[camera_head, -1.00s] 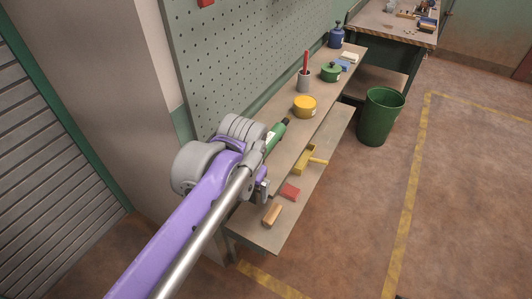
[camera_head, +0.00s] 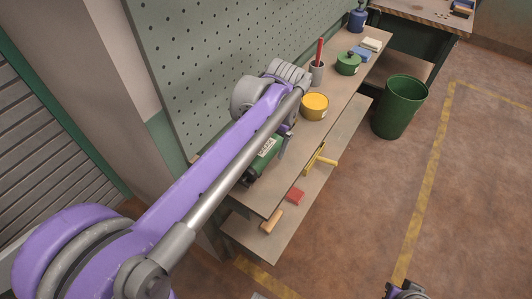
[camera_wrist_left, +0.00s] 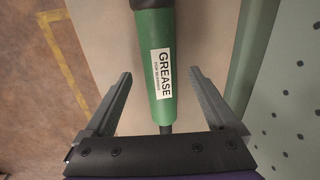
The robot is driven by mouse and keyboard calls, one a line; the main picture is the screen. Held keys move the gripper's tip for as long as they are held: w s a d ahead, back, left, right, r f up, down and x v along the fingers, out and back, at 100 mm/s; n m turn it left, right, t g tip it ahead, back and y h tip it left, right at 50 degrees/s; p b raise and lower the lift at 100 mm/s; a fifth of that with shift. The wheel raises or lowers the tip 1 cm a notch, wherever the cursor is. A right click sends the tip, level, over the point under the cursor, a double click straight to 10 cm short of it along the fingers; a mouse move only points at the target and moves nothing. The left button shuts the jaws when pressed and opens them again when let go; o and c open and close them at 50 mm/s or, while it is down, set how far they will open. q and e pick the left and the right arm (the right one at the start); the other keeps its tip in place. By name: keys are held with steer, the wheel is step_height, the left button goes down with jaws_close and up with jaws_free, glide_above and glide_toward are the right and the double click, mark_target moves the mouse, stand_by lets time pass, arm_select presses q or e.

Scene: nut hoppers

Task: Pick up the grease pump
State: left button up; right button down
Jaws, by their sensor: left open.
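The grease pump is a green cylinder with a white "GREASE" label and dark ends. It lies on the bench top in the head view (camera_head: 264,158), partly hidden by my left arm. In the left wrist view the pump (camera_wrist_left: 161,78) runs lengthwise between the two grey jaws. My left gripper (camera_wrist_left: 160,74) is open around the pump's sides, with a gap on each side. In the head view the left gripper (camera_head: 283,143) is mostly hidden behind its own arm. A purple and dark part of my right arm shows at the bottom edge; its jaws are unclear.
A yellow tin (camera_head: 315,107), grey cup (camera_head: 317,73) with a red-handled tool and green pot (camera_head: 348,64) stand farther along the bench. The lower shelf holds a red block (camera_head: 296,196) and a wooden block (camera_head: 272,221). A pegboard (camera_head: 215,60) rises behind. A green bin (camera_head: 400,107) stands right.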

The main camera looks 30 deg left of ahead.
arm_select(q)
steer(key=shift+a+f, duration=0.2)
steer(key=shift+f, duration=1.2)
jaws_close()
